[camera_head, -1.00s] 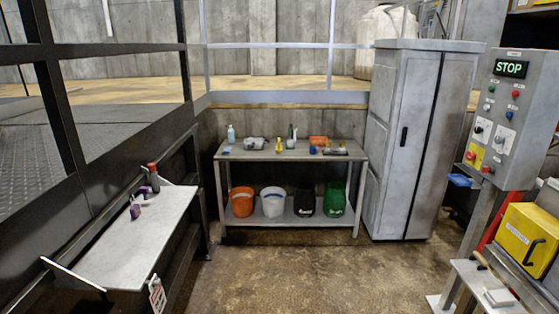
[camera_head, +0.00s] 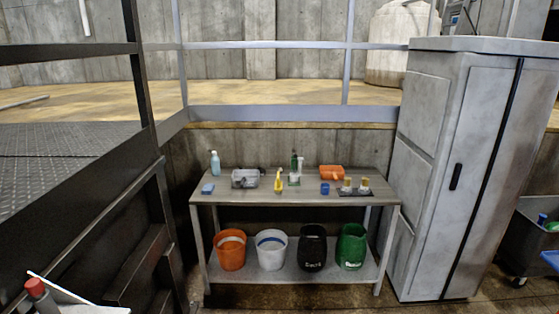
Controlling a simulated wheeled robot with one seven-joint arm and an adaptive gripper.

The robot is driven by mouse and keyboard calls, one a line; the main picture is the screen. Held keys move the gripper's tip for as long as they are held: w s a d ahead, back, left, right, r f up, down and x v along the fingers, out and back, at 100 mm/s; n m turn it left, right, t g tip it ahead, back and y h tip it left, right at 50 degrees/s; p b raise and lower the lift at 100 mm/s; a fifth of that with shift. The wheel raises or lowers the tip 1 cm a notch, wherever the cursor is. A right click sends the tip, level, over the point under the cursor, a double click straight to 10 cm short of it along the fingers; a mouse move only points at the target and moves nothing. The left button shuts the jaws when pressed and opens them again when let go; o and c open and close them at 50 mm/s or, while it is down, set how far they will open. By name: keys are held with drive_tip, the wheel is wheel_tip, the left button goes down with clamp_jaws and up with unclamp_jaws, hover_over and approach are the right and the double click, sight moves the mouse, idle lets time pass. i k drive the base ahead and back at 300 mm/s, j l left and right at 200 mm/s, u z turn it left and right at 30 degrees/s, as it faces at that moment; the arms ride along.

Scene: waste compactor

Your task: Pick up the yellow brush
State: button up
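A small yellow item (camera_head: 278,181), which looks like the yellow brush, stands or lies near the middle of the grey table (camera_head: 228,194) ahead. It is too small to make out its bristles. A grey tray (camera_head: 245,178) is to its left, and a green bottle (camera_head: 294,162) is to its right. My gripper is not in view, and nothing touches the yellow item.
An orange bin (camera_head: 331,172), a blue cup (camera_head: 325,188) and a spray bottle (camera_head: 215,163) share the tabletop. Several buckets stand on the lower shelf. A grey cabinet (camera_head: 432,180) stands close at the right; a dark railing (camera_head: 150,190) is at the left.

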sight(278, 184)
drive_tip(key=i, duration=0.65)
drive_tip(key=i+z, duration=0.15)
drive_tip(key=i, duration=0.55)
drive_tip(key=i+j, duration=0.2)
drive_tip(key=i, duration=0.45)
drive_tip(key=i+j+z, duration=0.1)
drive_tip(key=i+z, duration=0.2)
drive_tip(key=i, duration=0.45)
